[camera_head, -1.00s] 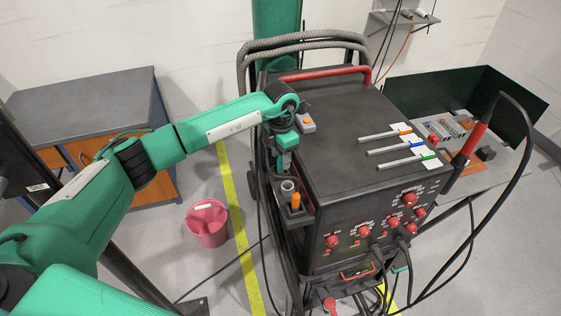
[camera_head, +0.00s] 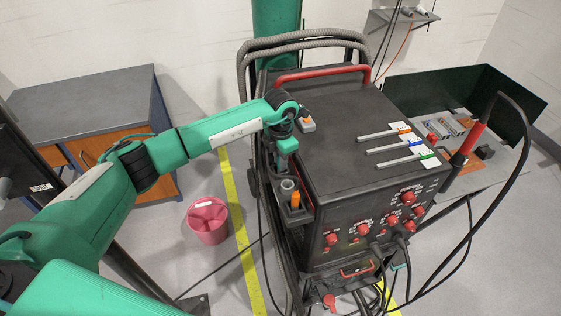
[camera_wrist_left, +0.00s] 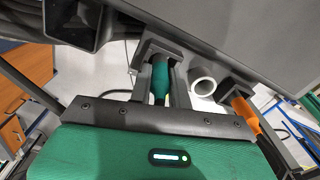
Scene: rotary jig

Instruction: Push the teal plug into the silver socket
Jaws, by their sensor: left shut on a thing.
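My left gripper (camera_head: 284,161) points down at the left side of the black machine, over a small side rack. In the left wrist view, my left gripper (camera_wrist_left: 161,84) is shut on the teal plug (camera_wrist_left: 160,82), which lies between its two fingers. The plug's far end is at a dark rack slot, and I cannot tell whether it is seated in it or clear of it. In the head view the plug is hidden by the gripper. I cannot make out the silver socket with certainty. My right gripper is not in view.
Beside the plug, the rack holds a grey hollow tube (camera_head: 288,184) and an orange-handled tool (camera_head: 295,201). A pink bucket (camera_head: 207,222) stands on the floor.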

